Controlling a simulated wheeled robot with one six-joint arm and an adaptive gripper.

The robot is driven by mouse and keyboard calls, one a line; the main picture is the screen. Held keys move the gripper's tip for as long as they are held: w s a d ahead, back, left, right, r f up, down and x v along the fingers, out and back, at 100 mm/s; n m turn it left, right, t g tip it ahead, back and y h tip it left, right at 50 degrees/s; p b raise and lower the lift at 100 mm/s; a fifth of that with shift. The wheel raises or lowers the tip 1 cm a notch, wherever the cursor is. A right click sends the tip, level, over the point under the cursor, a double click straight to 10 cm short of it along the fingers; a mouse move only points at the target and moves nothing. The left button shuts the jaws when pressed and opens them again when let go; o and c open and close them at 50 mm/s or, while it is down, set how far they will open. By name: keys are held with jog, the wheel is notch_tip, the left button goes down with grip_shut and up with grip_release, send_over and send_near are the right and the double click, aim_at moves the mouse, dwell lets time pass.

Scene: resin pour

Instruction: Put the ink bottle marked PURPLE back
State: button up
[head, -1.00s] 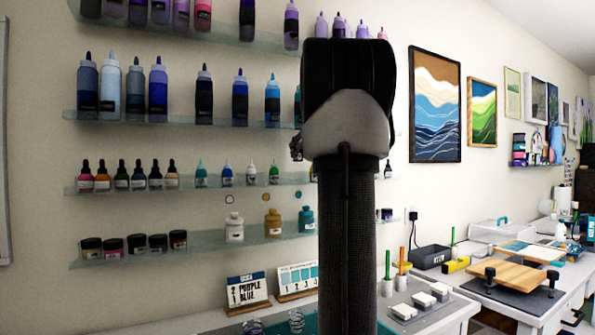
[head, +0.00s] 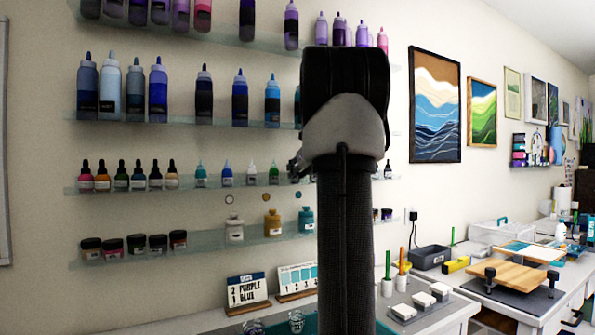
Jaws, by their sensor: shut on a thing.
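My arm stands upright in the middle of the head view and hides most of what is behind it. Only a small dark edge, which looks like part of my gripper (head: 294,167), shows left of the arm at the height of the dropper-bottle shelf. Its fingertips and whatever they hold are hidden. Dropper ink bottles (head: 121,177) stand in a row at the left of that shelf (head: 240,183), and another dropper bottle (head: 388,171) stands right of my arm. Their labels are too small to read, so I cannot pick out PURPLE.
Squeeze bottles (head: 158,92) fill the shelves above. Wide jars (head: 158,245) and stoppered bottles (head: 272,224) stand on the shelf below. A card reading PURPLE and BLUE (head: 248,292) stands on the bench. Pens (head: 402,262) and a wooden board (head: 507,277) are at right.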

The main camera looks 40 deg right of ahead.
jog(key=o, duration=1)
